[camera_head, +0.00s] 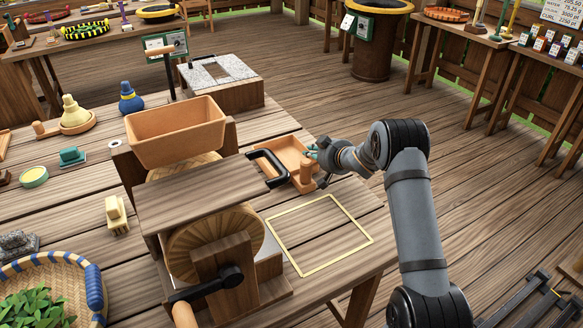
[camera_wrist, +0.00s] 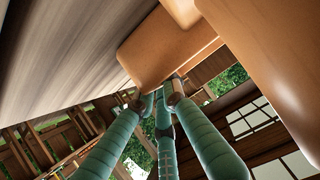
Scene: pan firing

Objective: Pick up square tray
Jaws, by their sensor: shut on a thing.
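The square tray (camera_head: 289,148) is tan-orange with low walls. In the head view it is at the right end of the wooden machine, partly hidden behind a black handle (camera_head: 268,166). My gripper (camera_head: 314,152) is at the tray's right side, its teal fingers small and partly hidden there. In the wrist view, the teal fingers of my gripper (camera_wrist: 160,92) come together at the tan edge of the tray (camera_wrist: 165,48), shut on it. I cannot tell whether the tray touches the table.
The machine carries a tan hopper (camera_head: 176,133) and a wooden roller (camera_head: 215,238). A yellow square outline (camera_head: 351,256) marks clear tabletop at the front right. A stone-topped box (camera_head: 235,97) stands behind. A basket of leaves (camera_head: 95,293) is at the front left.

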